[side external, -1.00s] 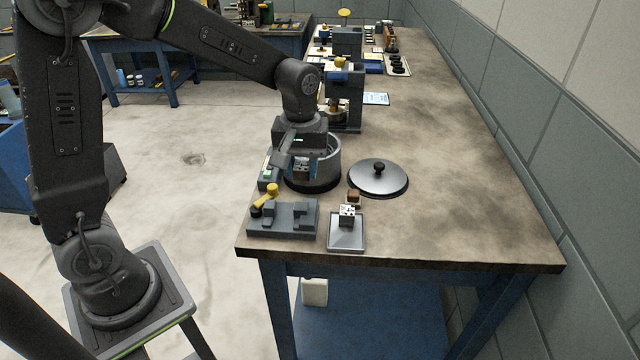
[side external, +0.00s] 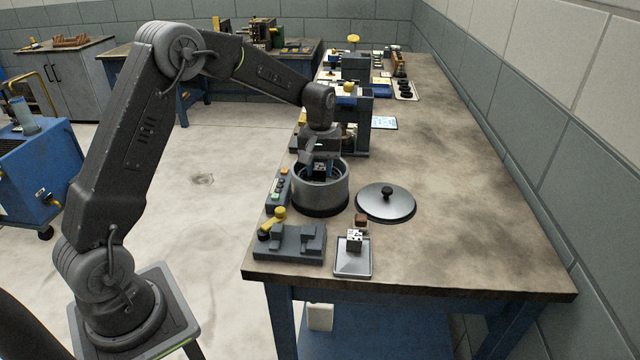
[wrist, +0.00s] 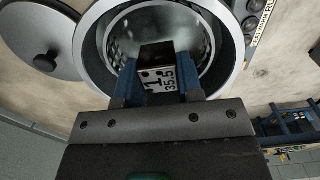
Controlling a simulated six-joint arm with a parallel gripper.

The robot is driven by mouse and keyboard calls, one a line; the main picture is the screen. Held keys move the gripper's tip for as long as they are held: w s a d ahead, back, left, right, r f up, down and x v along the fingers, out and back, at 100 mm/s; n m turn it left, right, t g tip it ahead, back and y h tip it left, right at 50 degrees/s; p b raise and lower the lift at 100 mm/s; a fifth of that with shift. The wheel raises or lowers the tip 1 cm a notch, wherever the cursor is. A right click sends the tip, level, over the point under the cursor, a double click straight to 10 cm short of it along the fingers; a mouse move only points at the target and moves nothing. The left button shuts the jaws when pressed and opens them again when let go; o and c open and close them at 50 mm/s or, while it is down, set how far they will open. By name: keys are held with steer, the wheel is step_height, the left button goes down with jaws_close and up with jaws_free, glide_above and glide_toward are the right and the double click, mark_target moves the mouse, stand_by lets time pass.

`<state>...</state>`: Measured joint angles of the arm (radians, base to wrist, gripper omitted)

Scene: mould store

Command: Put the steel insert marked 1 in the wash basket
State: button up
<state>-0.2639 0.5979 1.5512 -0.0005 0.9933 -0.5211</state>
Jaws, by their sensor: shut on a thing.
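The steel insert marked 1 (wrist: 157,80), a block with a dark top and "1 35.5" on its light face, is between the blue jaws of my gripper (wrist: 158,85). In the side external view my gripper (side external: 319,170) is shut on it at the mouth of a round grey tub. The wash basket (wrist: 117,44) shows in the wrist view as a perforated wall inside the tub. The insert appears over the basket's opening; its height above the floor is unclear.
A round lid (side external: 386,203) with a black knob lies right of the tub (side external: 320,199). The bench's right side is clear.

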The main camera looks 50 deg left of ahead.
steer(key=shift+f, duration=2.15)
steer(key=shift+f, duration=0.15)
steer(key=o, duration=1.1)
steer(key=shift+c, duration=0.2)
